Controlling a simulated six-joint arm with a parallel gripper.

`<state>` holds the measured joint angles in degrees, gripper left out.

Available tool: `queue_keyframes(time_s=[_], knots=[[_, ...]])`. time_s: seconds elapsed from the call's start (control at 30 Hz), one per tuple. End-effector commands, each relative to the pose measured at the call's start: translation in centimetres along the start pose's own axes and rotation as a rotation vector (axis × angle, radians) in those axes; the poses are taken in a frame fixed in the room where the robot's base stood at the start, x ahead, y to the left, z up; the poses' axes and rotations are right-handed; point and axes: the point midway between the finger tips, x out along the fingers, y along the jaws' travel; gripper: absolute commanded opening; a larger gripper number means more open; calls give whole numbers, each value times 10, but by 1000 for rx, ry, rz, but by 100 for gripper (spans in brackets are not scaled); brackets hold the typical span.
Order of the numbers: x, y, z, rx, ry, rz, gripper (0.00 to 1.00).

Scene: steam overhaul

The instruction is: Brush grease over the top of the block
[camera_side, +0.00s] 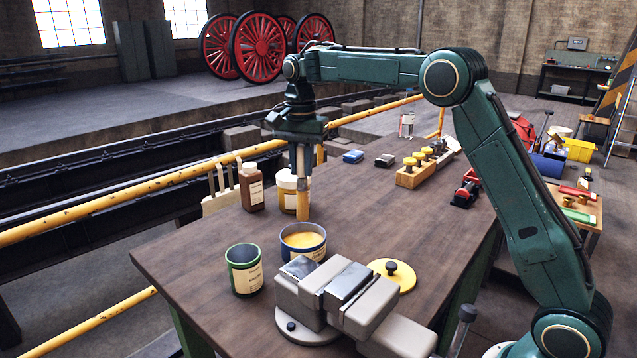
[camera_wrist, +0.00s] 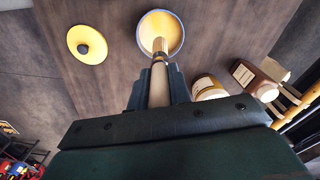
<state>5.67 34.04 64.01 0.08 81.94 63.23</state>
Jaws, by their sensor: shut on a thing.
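My gripper (camera_side: 304,148) is shut on the handle of a brush (camera_side: 303,200), which points straight down. In the wrist view, the brush (camera_wrist: 158,80) runs out from between the fingers (camera_wrist: 158,95), its tip over the opening of a blue-rimmed tin (camera_wrist: 144,22). The tin (camera_side: 303,253) holds yellow grease (camera_side: 302,240). The brush tip is close to the far rim in the side view; I cannot tell whether it touches the grease. The vice (camera_side: 365,310) stands in front, right of the tin, with a shiny grey metal block (camera_side: 348,281) that seems to be between its jaws.
A green tin (camera_side: 244,270) stands left of the grease tin. A yellow lid (camera_side: 405,280) with a black knob lies at right. A brown bottle (camera_side: 251,188) and a cream jar (camera_side: 287,193) stand behind. A wooden rack (camera_side: 412,178) sits farther back. The middle of the table is clear.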

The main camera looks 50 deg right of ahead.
Motion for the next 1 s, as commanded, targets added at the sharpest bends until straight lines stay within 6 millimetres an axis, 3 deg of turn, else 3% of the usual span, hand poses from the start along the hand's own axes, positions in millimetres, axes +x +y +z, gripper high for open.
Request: queue_keyframes(time_s=[0.27,1.0], knots=[[8,0,0,0,0,0,0],[57,0,1,0,-1,1,0]])
